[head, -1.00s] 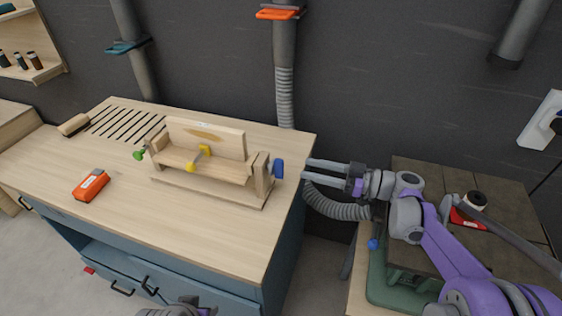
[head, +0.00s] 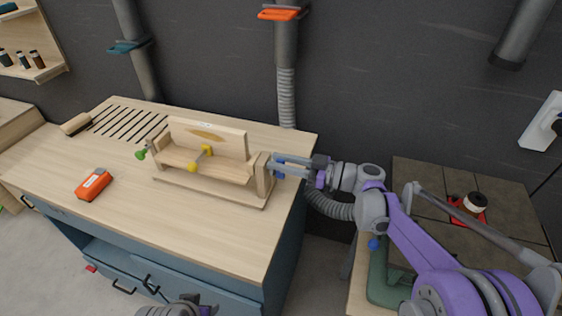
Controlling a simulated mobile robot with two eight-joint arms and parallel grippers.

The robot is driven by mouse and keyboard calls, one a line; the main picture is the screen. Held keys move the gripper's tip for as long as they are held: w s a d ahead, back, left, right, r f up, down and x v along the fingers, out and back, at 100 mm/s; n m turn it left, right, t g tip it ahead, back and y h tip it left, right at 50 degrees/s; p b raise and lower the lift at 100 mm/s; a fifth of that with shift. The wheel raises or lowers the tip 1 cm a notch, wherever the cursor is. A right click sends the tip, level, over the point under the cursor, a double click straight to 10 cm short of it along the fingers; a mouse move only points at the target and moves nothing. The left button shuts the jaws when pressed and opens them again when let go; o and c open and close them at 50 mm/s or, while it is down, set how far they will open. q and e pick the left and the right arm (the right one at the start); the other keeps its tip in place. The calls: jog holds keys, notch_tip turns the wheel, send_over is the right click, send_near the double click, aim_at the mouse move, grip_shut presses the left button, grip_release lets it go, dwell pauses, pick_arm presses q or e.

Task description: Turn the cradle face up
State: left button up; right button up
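The wooden cradle (head: 205,149) sits in a wooden stand (head: 215,188) on the workbench. Its long board stands up at the back and a yellow knob (head: 206,151) shows at its middle. My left gripper (head: 195,307) shows only in part at the bottom edge, away from the cradle.
An orange device (head: 93,184) lies on the left of the workbench (head: 150,225). A brush (head: 76,124) lies by the slots at the back left. A side table (head: 410,180) with a red item (head: 468,210) stands at the right.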

grip_shut()
jog(key=shift+s+f, duration=0.1)
jog(key=shift+f, duration=0.05)
dwell(0.9)
